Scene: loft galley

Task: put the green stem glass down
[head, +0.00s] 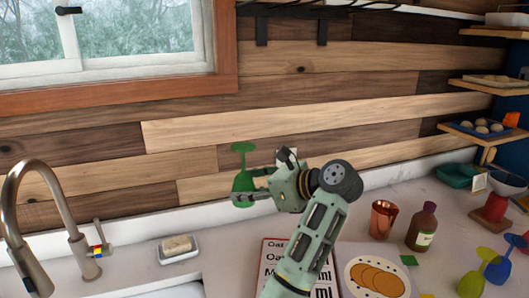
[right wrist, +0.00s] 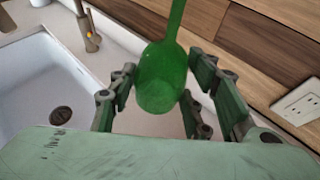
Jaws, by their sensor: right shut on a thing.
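The green stem glass (head: 243,181) is held upside down in the air in front of the plank wall, its foot up and its bowl down. My right gripper (head: 249,195) is shut on its bowl. In the right wrist view the bowl of the glass (right wrist: 162,82) sits between the fingers of my right gripper (right wrist: 160,95), and the stem runs up out of the picture. The counter (head: 230,257) lies below the glass. My left gripper is not in view.
A tap (head: 62,218) and a sponge in a dish (head: 178,248) stand at left; the sink (right wrist: 45,85) shows in the wrist view. A copper cup (head: 383,219), a brown bottle (head: 422,227) and coloured stem glasses (head: 499,268) stand at right. A lettered sheet (head: 277,255) lies behind my arm.

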